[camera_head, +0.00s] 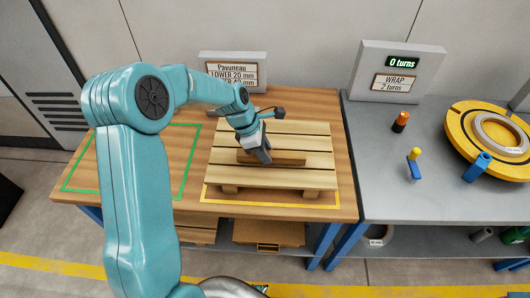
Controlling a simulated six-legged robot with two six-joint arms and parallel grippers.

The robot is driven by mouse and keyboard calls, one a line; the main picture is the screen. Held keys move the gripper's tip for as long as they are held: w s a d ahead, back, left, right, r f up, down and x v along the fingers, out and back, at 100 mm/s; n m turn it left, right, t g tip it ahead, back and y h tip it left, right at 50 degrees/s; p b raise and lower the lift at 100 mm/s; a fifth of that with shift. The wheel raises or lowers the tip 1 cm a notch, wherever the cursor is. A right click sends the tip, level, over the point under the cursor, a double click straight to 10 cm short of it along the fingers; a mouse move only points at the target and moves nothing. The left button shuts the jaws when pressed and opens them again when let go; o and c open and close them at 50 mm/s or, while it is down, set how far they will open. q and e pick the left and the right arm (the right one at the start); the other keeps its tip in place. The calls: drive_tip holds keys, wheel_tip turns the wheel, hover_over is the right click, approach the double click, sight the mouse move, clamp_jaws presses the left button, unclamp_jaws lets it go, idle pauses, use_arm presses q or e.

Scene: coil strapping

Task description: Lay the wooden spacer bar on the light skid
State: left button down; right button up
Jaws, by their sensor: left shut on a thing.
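The light skid (315,180) is a slatted pale wooden pallet on the wooden bench, inside a yellow outline. The wooden spacer bar (288,161) is a darker brown strip lying left to right over the skid's slats, towards its front half. My left gripper (263,155) points down over the skid and is shut on the bar near its middle, hiding part of it. The bar is level and at or just above the slats; I cannot tell if it touches them. My right gripper is not in view.
A green outline (185,170) marks bare bench left of the skid. A sign (232,70) stands behind. On the grey table at right are an orange-topped item (401,121), a yellow-and-blue tool (414,165), a blue item (478,166) and a yellow turntable (463,125) with a coil (500,133).

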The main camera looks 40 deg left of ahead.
use_arm(q)
drive_tip(key=shift+w+f, duration=0.1)
drive_tip(key=shift+f, duration=0.4)
drive_tip(key=shift+r, duration=0.1)
drive_tip(key=c, duration=0.8)
unclamp_jaws()
drive_tip(key=shift+f, duration=0.2)
